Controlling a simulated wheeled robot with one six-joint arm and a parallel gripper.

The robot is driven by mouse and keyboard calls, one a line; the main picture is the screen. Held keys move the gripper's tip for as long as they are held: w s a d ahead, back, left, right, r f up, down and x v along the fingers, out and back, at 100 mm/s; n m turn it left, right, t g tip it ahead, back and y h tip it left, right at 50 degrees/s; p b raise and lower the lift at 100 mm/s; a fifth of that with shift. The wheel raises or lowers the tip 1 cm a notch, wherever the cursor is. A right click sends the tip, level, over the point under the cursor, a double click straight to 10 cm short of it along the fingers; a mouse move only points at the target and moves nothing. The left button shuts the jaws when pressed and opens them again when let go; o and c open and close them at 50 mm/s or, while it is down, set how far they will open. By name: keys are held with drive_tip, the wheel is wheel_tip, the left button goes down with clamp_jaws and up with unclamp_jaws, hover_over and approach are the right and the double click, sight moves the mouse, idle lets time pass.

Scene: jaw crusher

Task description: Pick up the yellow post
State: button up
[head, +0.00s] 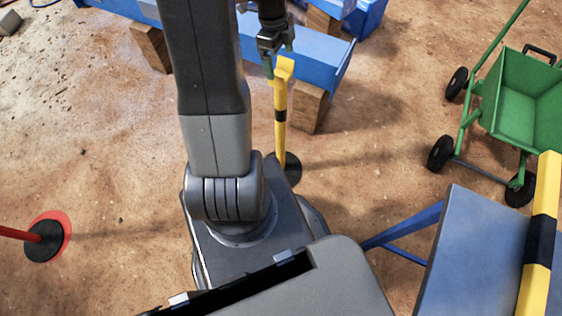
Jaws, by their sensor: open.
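The yellow post (281,134) stands upright on a dark round base (291,168), just right of my arm in the head view. It has a black band partway down and a wider yellow top. My gripper (272,64) is open and empty, close to the top of the post at its upper left. I cannot tell whether a finger touches the post. My arm hides part of the ground to the left of the post and part of its base.
A blue beam (310,52) on wooden blocks (309,104) lies behind the post. A green cart (522,103) stands at the right. A blue table (460,255) with a yellow and black bar (541,235) is at the lower right. A red post's base (44,241) stands at the left.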

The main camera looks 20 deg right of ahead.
sight(281, 75)
drive_tip(key=shift+s+d+f, duration=0.1)
drive_tip(key=shift+s+f, duration=0.05)
drive_tip(key=shift+f, duration=1.4)
drive_tip(key=shift+s+f, duration=0.15)
drive_tip(key=shift+f, duration=1.4)
drive_tip(key=shift+r, duration=0.1)
clamp_jaws()
